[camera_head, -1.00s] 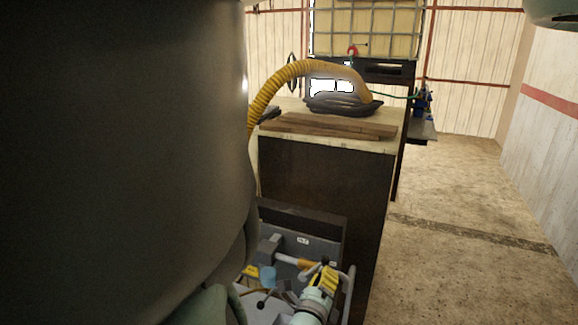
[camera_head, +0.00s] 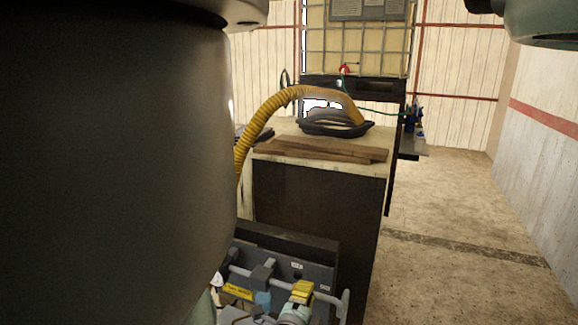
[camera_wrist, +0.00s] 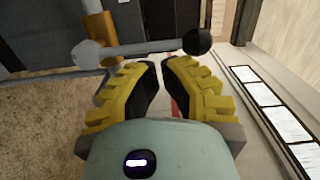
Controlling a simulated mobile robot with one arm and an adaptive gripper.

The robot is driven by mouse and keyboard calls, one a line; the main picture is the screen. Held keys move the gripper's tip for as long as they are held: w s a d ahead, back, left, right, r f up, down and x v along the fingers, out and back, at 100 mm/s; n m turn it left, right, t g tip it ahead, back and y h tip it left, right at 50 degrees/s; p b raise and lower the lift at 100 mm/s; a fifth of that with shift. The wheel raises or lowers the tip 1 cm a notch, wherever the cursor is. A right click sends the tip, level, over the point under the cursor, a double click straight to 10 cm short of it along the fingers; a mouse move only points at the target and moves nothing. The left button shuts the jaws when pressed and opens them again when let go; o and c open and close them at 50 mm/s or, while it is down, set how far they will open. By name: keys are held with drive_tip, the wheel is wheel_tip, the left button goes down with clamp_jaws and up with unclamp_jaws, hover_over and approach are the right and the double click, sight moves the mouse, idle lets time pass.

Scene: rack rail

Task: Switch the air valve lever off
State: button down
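The air valve lever (camera_wrist: 150,47) is a thin grey bar with a black ball knob (camera_wrist: 198,41) at its right end and a round grey hub (camera_wrist: 88,53) at its left, in the wrist view. It crosses just beyond my fingertips. My gripper (camera_wrist: 161,66) has yellow ribbed fingers with black pads; a narrow gap shows between the tips, with nothing held. Whether the tips touch the bar is unclear. In the head view my gripper (camera_head: 301,292) is low at the grey panel (camera_head: 290,267); I cannot make out the lever there.
An orange-yellow pipe (camera_wrist: 98,25) stands by the hub. A workbench (camera_head: 315,210) behind the panel holds wooden boards (camera_head: 320,150) and a yellow hose (camera_head: 262,115). A grey handle rail (camera_head: 345,305) is right of my gripper. Open floor (camera_head: 460,230) lies to the right.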

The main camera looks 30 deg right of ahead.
drive_tip(key=shift+a, duration=0.1)
idle(0.5)
drive_tip(key=s+a+p, duration=0.3)
drive_tip(key=s+a, duration=0.2)
drive_tip(key=s, duration=0.5)
drive_tip(key=shift+a+p, duration=0.15)
drive_tip(key=shift+p, duration=0.15)
drive_tip(key=shift+s, duration=0.15)
idle(0.4)
